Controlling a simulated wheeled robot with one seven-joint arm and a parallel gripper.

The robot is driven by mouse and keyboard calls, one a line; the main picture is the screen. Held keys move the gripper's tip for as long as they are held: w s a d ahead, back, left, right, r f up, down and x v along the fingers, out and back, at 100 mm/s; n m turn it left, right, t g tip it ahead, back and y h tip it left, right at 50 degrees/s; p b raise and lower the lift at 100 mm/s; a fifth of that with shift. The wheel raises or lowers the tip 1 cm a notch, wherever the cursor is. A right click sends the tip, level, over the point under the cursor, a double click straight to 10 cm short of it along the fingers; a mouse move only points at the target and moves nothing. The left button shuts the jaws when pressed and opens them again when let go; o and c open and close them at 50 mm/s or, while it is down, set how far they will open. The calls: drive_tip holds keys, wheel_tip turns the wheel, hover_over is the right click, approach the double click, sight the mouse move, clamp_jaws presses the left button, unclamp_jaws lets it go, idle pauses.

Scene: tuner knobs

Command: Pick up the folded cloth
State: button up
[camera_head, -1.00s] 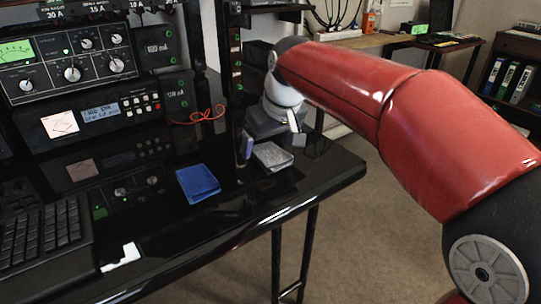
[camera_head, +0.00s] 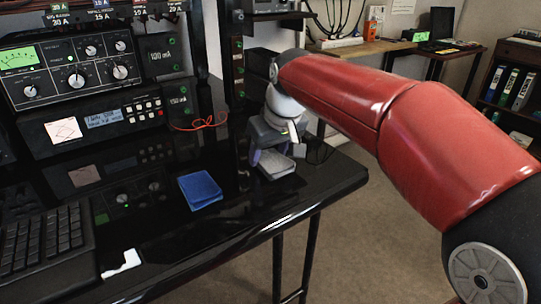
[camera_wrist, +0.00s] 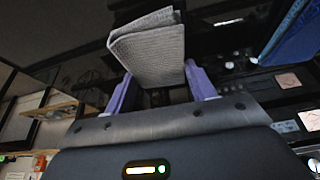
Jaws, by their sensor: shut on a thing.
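A folded grey-white cloth (camera_head: 276,167) is at the right end of the black desk. It also shows large in the wrist view (camera_wrist: 148,52), between the two purple fingers. My gripper (camera_head: 273,160) is low over the desk and shut on the cloth; it also shows in the wrist view (camera_wrist: 160,88). The cloth's near end is partly hidden between the fingers. I cannot tell whether the cloth touches the desk or hangs just above it.
A blue folded item (camera_head: 200,190) lies on the desk left of my gripper. Radio units (camera_head: 95,125) and a keyboard (camera_head: 42,240) stand further left. A dark rack post (camera_head: 233,65) rises close behind my gripper. The desk's front right corner (camera_head: 350,178) is clear.

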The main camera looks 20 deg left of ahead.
sight(270, 154)
wheel_tip(270, 154, up, 20)
drive_tip(key=p, duration=0.3)
drive_tip(key=o, duration=0.3)
drive_tip(key=shift+c, duration=1)
drive_tip(key=shift+s+d+f, duration=0.1)
